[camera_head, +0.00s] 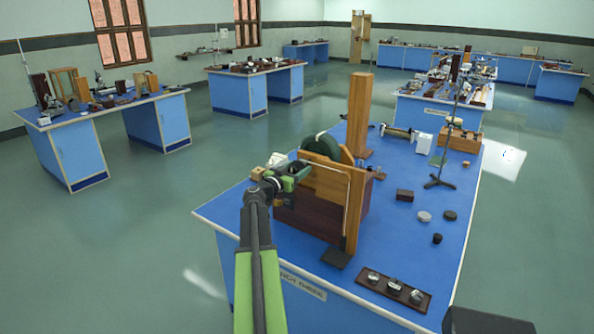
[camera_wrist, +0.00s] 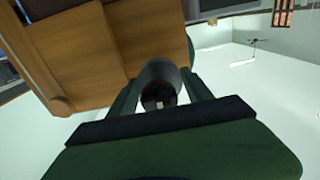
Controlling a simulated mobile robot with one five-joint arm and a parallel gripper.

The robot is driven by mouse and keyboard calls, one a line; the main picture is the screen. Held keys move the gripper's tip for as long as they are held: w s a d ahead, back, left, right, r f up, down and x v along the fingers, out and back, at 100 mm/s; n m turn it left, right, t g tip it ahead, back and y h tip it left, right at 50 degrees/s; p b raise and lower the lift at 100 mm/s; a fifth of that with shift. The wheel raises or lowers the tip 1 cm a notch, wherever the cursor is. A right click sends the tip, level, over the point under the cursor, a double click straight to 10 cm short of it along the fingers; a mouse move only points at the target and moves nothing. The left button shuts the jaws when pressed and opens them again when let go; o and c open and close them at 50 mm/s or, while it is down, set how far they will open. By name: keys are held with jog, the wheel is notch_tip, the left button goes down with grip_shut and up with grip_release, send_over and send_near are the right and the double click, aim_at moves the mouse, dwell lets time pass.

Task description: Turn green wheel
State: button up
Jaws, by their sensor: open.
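The dark green wheel (camera_head: 323,147) is upright in the wooden apparatus (camera_head: 325,185) on the blue bench, its lower part hidden behind a wooden panel. My gripper (camera_head: 288,177) is at the left side of this apparatus, close to the panel and a little below the wheel. In the wrist view my gripper (camera_wrist: 163,88) is open, with its green fingers on either side of a rounded grey-green part (camera_wrist: 160,74). I cannot tell if this part belongs to the wheel, or if the fingers touch it.
A tall wooden post (camera_head: 358,115) rises behind the apparatus. A dark tray (camera_head: 392,288) with small metal pieces lies at the bench's front edge. A rod stand (camera_head: 440,182) and small dark blocks are on the right. Open floor (camera_head: 110,250) lies left of the bench.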

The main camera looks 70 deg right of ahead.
grip_shut()
dwell(0.3)
